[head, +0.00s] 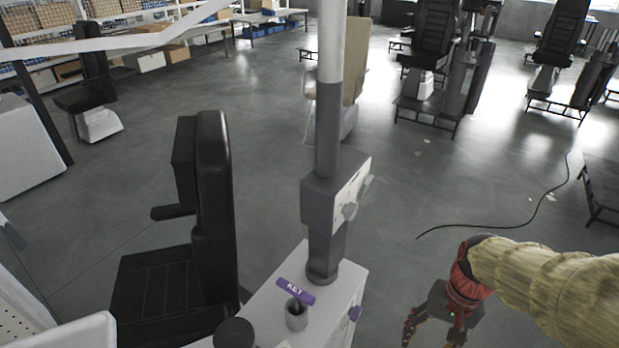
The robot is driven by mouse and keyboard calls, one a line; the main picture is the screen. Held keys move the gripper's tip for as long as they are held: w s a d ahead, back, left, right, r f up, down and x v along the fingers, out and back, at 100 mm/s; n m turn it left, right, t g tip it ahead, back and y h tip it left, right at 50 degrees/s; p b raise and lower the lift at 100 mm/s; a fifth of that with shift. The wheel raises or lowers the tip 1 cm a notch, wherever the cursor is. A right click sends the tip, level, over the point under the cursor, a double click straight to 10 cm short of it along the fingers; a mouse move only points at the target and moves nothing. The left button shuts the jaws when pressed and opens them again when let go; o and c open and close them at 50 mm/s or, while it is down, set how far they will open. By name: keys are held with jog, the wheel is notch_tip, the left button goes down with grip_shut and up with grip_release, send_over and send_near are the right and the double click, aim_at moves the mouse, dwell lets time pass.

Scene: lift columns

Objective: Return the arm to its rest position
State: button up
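My arm, in a tan ribbed sleeve, reaches in from the right edge of the head view. My gripper (429,336) hangs below its red and black wrist at the lower right, over the grey floor. Its two fingers stand apart with only floor seen between them, so it looks open and empty. It is to the right of the white cabinet and apart from it in the picture.
A white cabinet (265,312) bears a tall grey column (327,150) and a grey cup (297,317) with a purple KEY tag (296,291). A black seat (165,280) stands left. A black cable (500,227) lies on open floor (440,190).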

jog(key=a+r+n+t, duration=0.2)
jog(key=a+r+t, duration=0.1)
jog(key=r, duration=0.4)
jog(key=s+a+r+n+t+h, duration=0.1)
jog(key=a+r+n+t, duration=0.2)
jog(key=a+r, duration=0.2)
notch_tip(320, 180, up, 4)
jog(key=shift+s+f, duration=0.2)
jog(key=shift+s, duration=0.05)
jog(key=shift+a, duration=0.1)
